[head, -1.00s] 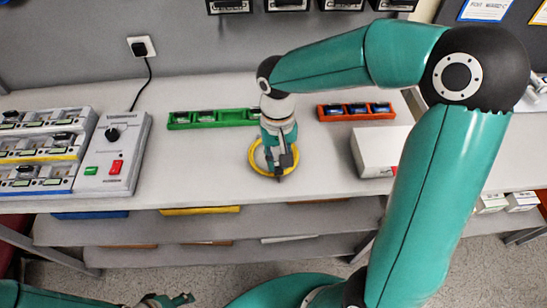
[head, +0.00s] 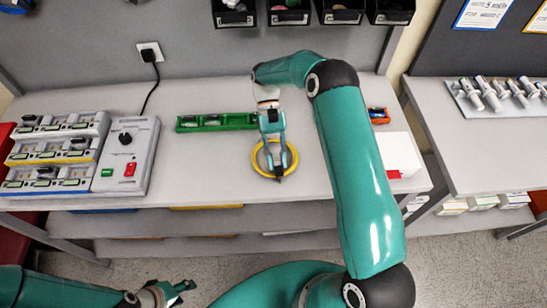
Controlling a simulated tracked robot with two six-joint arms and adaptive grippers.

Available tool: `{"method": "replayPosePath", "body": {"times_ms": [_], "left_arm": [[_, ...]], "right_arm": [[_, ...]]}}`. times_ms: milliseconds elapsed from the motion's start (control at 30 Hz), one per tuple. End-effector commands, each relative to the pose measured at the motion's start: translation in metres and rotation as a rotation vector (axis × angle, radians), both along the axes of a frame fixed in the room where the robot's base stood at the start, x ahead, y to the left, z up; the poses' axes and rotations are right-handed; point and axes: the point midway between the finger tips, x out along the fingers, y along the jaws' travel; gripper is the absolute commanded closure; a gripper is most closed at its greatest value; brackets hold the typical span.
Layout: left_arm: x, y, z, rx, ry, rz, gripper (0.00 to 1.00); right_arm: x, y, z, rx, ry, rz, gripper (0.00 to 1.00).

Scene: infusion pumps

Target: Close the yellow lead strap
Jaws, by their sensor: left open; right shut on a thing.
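The yellow lead (head: 256,161) lies coiled in a ring on the bench top, near its front edge. My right gripper (head: 278,168) reaches down over the ring from above. Its fingers are shut at the ring's front part on a small dark piece, which looks like the strap of the yellow lead. The fingers hide most of this strap, so I cannot tell whether it is fastened. My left gripper (head: 180,291) is open and empty, low in front of the bench and away from the lead.
A green tray (head: 188,123) lies behind the lead, and an orange tray (head: 378,112) is partly behind my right arm. A white box (head: 403,150) stands to the right. A grey switch box (head: 126,155) and a charging rack (head: 50,152) stand at left. Bench between them is clear.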

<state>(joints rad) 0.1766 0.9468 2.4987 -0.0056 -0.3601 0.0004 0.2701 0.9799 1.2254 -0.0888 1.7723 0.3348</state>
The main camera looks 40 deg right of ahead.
Motion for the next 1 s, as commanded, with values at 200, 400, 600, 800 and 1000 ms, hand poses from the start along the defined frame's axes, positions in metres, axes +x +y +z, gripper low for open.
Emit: {"method": "replayPosePath", "body": {"times_ms": [200,400,600,800,1000], "left_arm": [[0.0000,0.0001,-0.0004,0.000,0.000,0.000,0.52],[0.0000,0.0000,-0.0001,0.000,0.000,0.000,0.52],[0.0000,0.0000,0.0000,0.000,0.000,0.000,0.52],[0.0000,0.0000,0.0000,0.000,0.000,0.000,0.52],[0.0001,0.0000,0.0000,0.000,0.000,0.000,0.52]], "right_arm": [[0.0023,-0.0011,-0.0071,0.053,0.120,-0.002,1.00],[0.0030,-0.0012,-0.0089,0.080,0.176,-0.001,1.00],[0.0014,-0.0007,-0.0097,0.087,0.191,-0.002,1.00],[0.0011,-0.0007,-0.0097,0.086,0.190,-0.003,1.00],[0.0011,-0.0007,-0.0097,0.086,0.190,-0.003,0.63]]}}
